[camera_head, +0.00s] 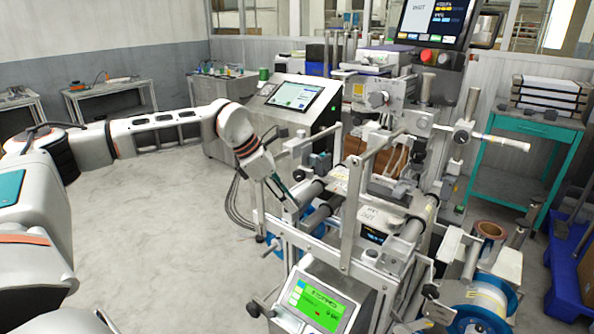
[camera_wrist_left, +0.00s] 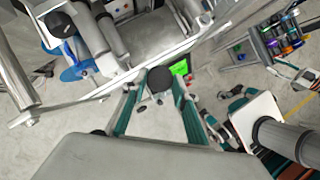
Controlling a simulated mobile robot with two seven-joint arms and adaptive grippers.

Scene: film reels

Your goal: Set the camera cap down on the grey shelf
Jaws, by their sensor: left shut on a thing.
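My left gripper (camera_head: 286,194) reaches in from the left and is over the near left side of the labelling machine. In the left wrist view, the teal-lined fingers (camera_wrist_left: 157,88) are closed on a small dark round piece, which looks like the camera cap (camera_wrist_left: 160,78). In the head view the cap is too small to make out. I cannot tell for sure which surface is the grey shelf. My right gripper is not in view.
The machine has metal rollers and posts close to the gripper, and a green-lit panel (camera_head: 318,304) at its front. A blue film reel (camera_wrist_left: 80,66) shows beside the rollers. A teal cart (camera_head: 522,188) stands at right. The floor (camera_head: 165,215) at left is clear.

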